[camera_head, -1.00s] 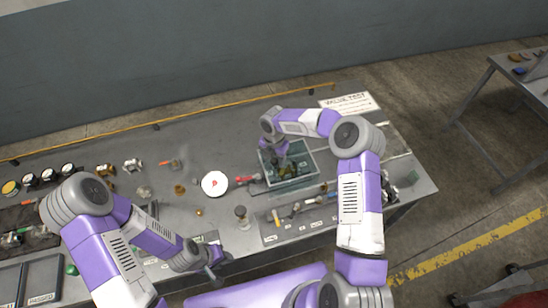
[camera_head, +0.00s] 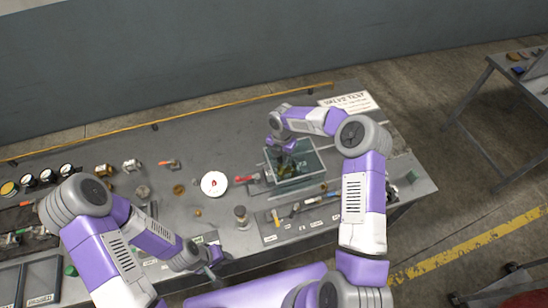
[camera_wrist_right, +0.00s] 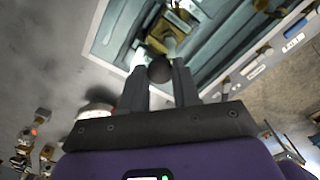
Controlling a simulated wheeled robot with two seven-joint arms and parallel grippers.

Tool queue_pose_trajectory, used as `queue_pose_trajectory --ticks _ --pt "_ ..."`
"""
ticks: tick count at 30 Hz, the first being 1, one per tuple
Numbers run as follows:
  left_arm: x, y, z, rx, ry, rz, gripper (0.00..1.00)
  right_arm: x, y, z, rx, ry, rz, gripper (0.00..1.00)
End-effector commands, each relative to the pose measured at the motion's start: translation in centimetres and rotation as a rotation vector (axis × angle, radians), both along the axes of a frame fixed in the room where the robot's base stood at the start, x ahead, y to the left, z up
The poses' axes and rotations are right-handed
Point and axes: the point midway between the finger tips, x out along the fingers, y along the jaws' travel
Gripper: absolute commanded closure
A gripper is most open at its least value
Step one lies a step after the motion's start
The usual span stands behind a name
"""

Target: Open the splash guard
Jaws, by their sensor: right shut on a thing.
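The splash guard appears as a clear, grey-green panel (camera_head: 308,160) at the test box, in the middle right of the bench in the head view. How far it is tilted is hard to tell. A brass valve (camera_wrist_right: 170,38) shows inside the box beyond the fingers. My left gripper (camera_head: 213,277) is low at the bench's front edge, away from the box; its fingers are too small to read.
A white round dish (camera_head: 214,184) and a red-handled tool (camera_head: 244,179) lie left of the box. A labelled tool strip (camera_head: 300,224) runs in front of it. Several gauges and fittings stand at the left. A sign (camera_head: 348,103) lies behind right.

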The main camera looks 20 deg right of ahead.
Motion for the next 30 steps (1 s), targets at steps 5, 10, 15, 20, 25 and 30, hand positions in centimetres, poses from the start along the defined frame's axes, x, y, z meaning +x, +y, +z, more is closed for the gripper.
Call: queue_pose_trajectory --ticks 5,10,15,20,25,30 --pt "0.0 0.0 -0.3 0.0 0.0 0.0 0.6 0.2 -5.1 0.1 -0.003 -0.003 -0.01 1.0" --pt "0.0 0.0 -0.7 0.0 0.0 0.0 0.6 0.4 -9.7 0.1 -0.003 -0.002 -0.01 1.0" --pt "0.0 0.0 -1.0 0.0 0.0 0.0 0.6 0.5 -13.3 0.1 -0.003 -0.003 -0.007 1.0" --pt "0.0 0.0 -1.2 0.0 0.0 0.0 0.6 0.6 -15.5 0.1 -0.002 -0.004 -0.005 1.0" --pt "0.0 0.0 -1.2 0.0 0.0 0.0 0.6 0.6 -16.4 0.1 -0.002 -0.002 -0.002 1.0" --pt "0.0 0.0 -1.2 0.0 0.0 0.0 0.6 0.6 -16.5 0.2 -0.002 -0.002 -0.001 1.0"
